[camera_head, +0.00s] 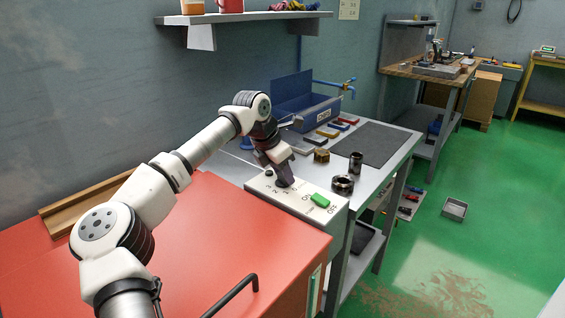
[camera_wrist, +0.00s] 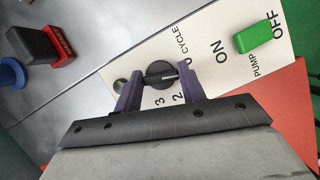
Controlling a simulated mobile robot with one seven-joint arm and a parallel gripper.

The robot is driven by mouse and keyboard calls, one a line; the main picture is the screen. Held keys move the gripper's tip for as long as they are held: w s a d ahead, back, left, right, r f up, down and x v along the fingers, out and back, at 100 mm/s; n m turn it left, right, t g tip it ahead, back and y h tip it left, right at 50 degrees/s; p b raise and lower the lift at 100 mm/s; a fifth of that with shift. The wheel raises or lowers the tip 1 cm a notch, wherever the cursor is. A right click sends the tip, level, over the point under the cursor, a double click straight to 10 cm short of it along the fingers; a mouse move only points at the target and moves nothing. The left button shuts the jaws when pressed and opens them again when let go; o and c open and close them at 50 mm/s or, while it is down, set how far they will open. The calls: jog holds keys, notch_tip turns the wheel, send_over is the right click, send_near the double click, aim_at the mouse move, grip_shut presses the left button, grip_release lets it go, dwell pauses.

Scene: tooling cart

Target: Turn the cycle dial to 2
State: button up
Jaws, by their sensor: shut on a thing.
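The cycle dial (camera_wrist: 160,73) is a dark round knob with a raised grip bar, on a cream control panel (camera_head: 262,186). In the wrist view the digits 3 and 2 show beside it, with the word CYCLE on the other side. My gripper (camera_wrist: 160,78) is shut on the dial, one finger at each end of the bar. In the head view my gripper (camera_head: 284,181) comes down onto the panel and mostly hides the dial. The fingers cover part of the scale, so I cannot tell which number the dial points to.
A green pump switch (camera_wrist: 259,33) with ON and OFF labels sits beside the dial; it also shows in the head view (camera_head: 320,200). A red cabinet top (camera_head: 215,225) lies left of the panel. The workbench behind holds a blue toolbox (camera_head: 322,112) and metal parts.

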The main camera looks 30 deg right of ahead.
jog(key=m+p, duration=0.2)
jog(key=m+g+p, duration=0.1)
jog(key=m+p, duration=0.1)
jog(key=m+g+p, duration=0.1)
jog(key=m+p, duration=0.1)
jog(key=shift+w+r+p, duration=0.1)
jog(key=shift+r+p, duration=0.2)
jog(key=shift+p, duration=0.05)
jog(key=m+g+y+p, duration=0.1)
jog(key=m+p, duration=0.1)
jog(key=m, duration=0.1)
jog(key=shift+f+m+g, duration=0.1)
jog(key=shift+m+g, duration=0.2)
jog(key=shift+m, duration=0.1)
jog(key=shift+w+f+m+y+p, duration=0.15)
jog(key=shift+m+y+p, duration=0.45)
jog(key=shift+m+p, duration=0.55)
jog(key=shift+m+g, duration=0.3)
jog(key=shift+m, duration=0.05)
jog(key=o, duration=1)
jog(key=p+v, duration=0.6)
jog(key=v, duration=0.7)
jog(key=shift+a+r+p, duration=0.1)
jog(key=shift+r+p, duration=0.2)
jog(key=shift+r, duration=0.1)
